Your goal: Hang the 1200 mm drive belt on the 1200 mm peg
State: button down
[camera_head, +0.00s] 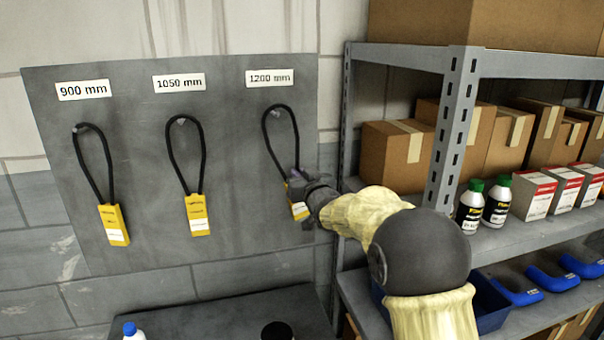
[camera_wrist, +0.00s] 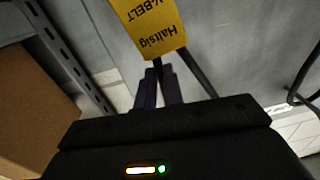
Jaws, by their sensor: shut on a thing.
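The 1200 mm drive belt (camera_head: 268,140) is a black loop with a yellow sleeve (camera_head: 298,208), which also shows in the wrist view (camera_wrist: 150,28). It is upright on the grey board, below the "1200 mm" label (camera_head: 270,78). The top of its loop is at the 1200 mm peg (camera_head: 276,112); I cannot clearly tell whether the loop bears on the peg. My gripper (camera_head: 295,180) is shut on a belt strand just above the sleeve. In the wrist view its dark fingers (camera_wrist: 158,88) close on one strand, and the other strand runs free beside them.
Similar belts hang under the 900 mm (camera_head: 114,225) and 1050 mm (camera_head: 198,215) labels. A metal shelf upright (camera_head: 455,130) stands close right of my arm, with boxes, bottles (camera_head: 470,208) and blue hoses (camera_head: 515,290). A dark bench top (camera_head: 225,318) is below the board.

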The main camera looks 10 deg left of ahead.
jog(key=shift+p+x, duration=0.75)
jog(key=shift+x, duration=0.05)
jog(key=shift+w+a+f+b, duration=0.2)
jog(key=shift+w+f+b, duration=0.3)
jog(key=shift+w+b, duration=0.15)
jog(key=c, duration=1.4)
grip_release()
jog(key=shift+c, duration=0.2)
jog(key=shift+s, duration=0.1)
